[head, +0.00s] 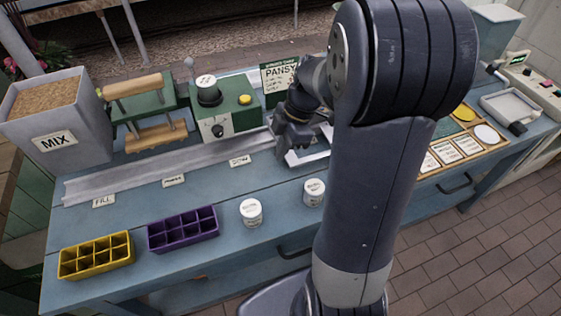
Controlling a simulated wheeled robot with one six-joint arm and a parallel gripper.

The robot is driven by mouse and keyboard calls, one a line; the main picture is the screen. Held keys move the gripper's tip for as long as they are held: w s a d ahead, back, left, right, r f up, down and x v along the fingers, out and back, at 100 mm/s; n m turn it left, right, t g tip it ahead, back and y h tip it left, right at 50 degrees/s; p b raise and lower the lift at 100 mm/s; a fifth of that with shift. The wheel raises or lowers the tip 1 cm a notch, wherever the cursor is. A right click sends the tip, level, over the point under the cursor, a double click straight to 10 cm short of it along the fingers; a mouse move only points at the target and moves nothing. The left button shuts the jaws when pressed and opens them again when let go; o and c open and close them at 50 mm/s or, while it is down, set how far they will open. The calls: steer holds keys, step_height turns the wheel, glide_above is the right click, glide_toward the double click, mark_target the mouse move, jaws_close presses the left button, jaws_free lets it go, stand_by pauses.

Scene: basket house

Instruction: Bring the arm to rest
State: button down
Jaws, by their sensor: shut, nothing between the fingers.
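My arm rises in front of the blue workbench (130,205) and bends over it, covering the middle right of the head view. My gripper (284,152) points down at the right end of the grey metal rail (135,177), just past the "GROW" label. It is shut with nothing between the fingers. Its fingertips are small and partly dark against a pale frame behind them, so I cannot tell whether they touch anything.
A yellow tray (97,256), a purple tray (184,229) and two white jars (250,212) stand along the front. A MIX bin (57,122), a green machine (224,120) and a PANSY sign (280,77) stand behind. Cards and discs (459,147) lie right.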

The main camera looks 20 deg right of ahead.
steer(key=shift+v, duration=2.3)
steer(key=shift+a, duration=0.15)
steer(key=x, duration=0.9)
steer(key=shift+a+f, duration=0.15)
steer(key=shift+f, duration=0.2)
steer(key=shift+d+f+p, duration=0.1)
steer(key=shift+d+p, duration=0.2)
steer(key=shift+d, duration=1.75)
